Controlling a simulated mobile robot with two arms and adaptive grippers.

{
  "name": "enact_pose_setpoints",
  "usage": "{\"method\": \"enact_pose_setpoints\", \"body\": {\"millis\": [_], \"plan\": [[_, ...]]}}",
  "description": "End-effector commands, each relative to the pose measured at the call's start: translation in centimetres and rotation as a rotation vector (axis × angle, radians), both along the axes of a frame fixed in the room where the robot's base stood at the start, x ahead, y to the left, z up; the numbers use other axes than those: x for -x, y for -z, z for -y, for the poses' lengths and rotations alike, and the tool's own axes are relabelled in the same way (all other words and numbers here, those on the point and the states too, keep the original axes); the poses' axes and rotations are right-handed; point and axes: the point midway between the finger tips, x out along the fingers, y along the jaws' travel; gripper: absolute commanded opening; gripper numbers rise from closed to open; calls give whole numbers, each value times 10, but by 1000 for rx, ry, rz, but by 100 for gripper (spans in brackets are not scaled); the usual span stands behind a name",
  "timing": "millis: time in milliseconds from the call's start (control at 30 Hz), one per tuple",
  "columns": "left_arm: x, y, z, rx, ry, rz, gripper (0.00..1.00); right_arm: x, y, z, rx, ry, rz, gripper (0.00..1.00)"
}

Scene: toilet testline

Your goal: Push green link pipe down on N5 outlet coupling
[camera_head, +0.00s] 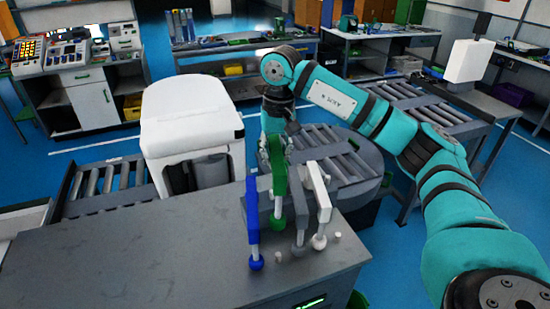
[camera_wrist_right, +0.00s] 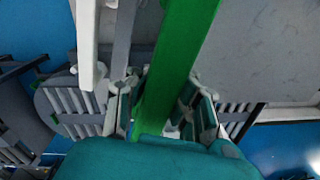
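The green link pipe (camera_head: 279,190) stands upright among other link pipes at the right end of the grey bench, its rounded lower end low near the bench top. My right gripper (camera_head: 276,143) is at its upper part. In the right wrist view the green link pipe (camera_wrist_right: 178,60) runs between the two fingers of my right gripper (camera_wrist_right: 160,108), which look closed against its sides. I cannot tell which coupling is the N5 outlet coupling, or whether the pipe's lower end is seated on it. My left gripper is not in view.
A blue link pipe (camera_head: 253,220), a grey one (camera_head: 299,205) and a white one (camera_head: 320,190) stand close around the green one. A white toilet (camera_head: 190,120) stands behind on the roller line. The left of the bench top (camera_head: 120,250) is clear.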

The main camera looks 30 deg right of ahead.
Motion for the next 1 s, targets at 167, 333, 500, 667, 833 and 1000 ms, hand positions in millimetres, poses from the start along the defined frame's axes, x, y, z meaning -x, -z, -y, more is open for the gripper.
{"method": "enact_pose_setpoints", "body": {"millis": [167,333,500,667,833,1000], "plan": [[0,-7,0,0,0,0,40,0,-10,0,0,0,1,0],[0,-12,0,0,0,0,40,0,-16,0,0,0,1,0],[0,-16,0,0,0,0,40,0,-23,0,0,0,1,0],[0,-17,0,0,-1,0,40,0,-24,0,0,0,1,0],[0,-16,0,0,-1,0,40,0,-23,0,0,0,1,0],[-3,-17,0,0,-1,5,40,0,-23,0,-1,0,0,0]]}}
